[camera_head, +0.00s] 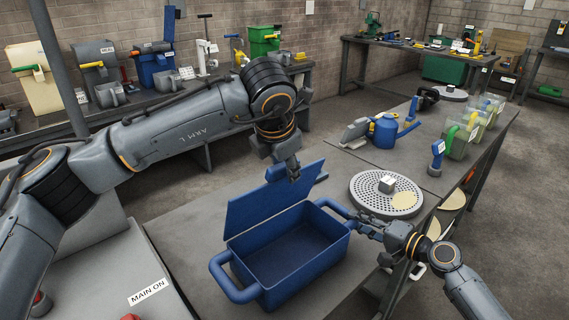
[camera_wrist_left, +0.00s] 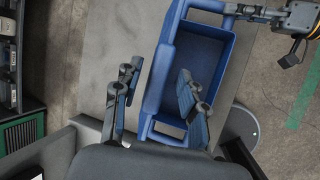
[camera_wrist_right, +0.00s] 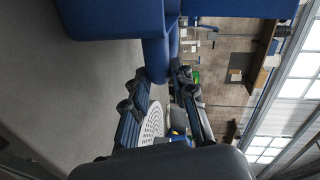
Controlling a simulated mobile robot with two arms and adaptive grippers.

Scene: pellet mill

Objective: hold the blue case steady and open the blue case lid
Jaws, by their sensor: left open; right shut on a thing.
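The blue case (camera_head: 300,279) stands on the grey bench with its empty inside showing. Its blue lid (camera_head: 262,208) is raised and stands up along the back edge. My left gripper (camera_head: 294,174) points down by the lid's upper right edge, near a blue bar there. In the left wrist view its fingers (camera_wrist_left: 157,85) are spread, with part of the blue case below and between them. Contact with the lid cannot be told. My right gripper (camera_head: 355,224) is shut on the case's right handle (camera_wrist_right: 155,58). The left handle (camera_head: 226,287) is free.
A perforated round plate (camera_head: 368,190) with a small grey block lies right of the case. A blue jug (camera_head: 384,130) and several clear bins (camera_head: 463,139) stand farther back on the bench. Bare bench top lies left of the case.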

